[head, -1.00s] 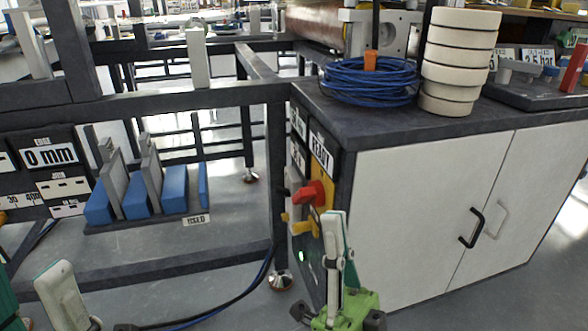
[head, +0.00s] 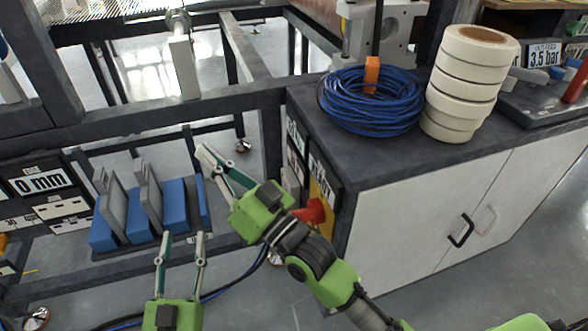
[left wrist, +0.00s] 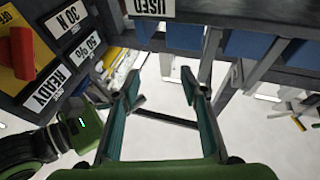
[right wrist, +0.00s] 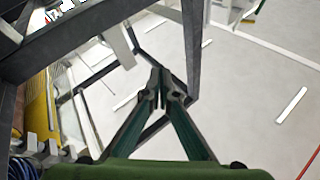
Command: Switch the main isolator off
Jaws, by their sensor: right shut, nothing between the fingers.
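The main isolator has a red handle (head: 313,211) on a yellow plate (head: 322,184), on the cabinet's narrow left side. My right arm covers its lower part in the head view. In the left wrist view the red handle (left wrist: 17,57) shows at the left edge on its yellow plate (left wrist: 32,38). My right gripper (head: 208,154) is shut and empty, left of the isolator and apart from it, fingers pointing up-left. My left gripper (head: 181,240) is open and empty, lower left of the isolator, fingers up.
A blue cable coil (head: 370,110) and a stack of cream rolls (head: 465,85) stand on the cabinet top (head: 400,150). A dark frame beam (head: 170,118) crosses left of the cabinet. Blue blocks with grey plates (head: 143,216) sit on a low shelf behind my grippers.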

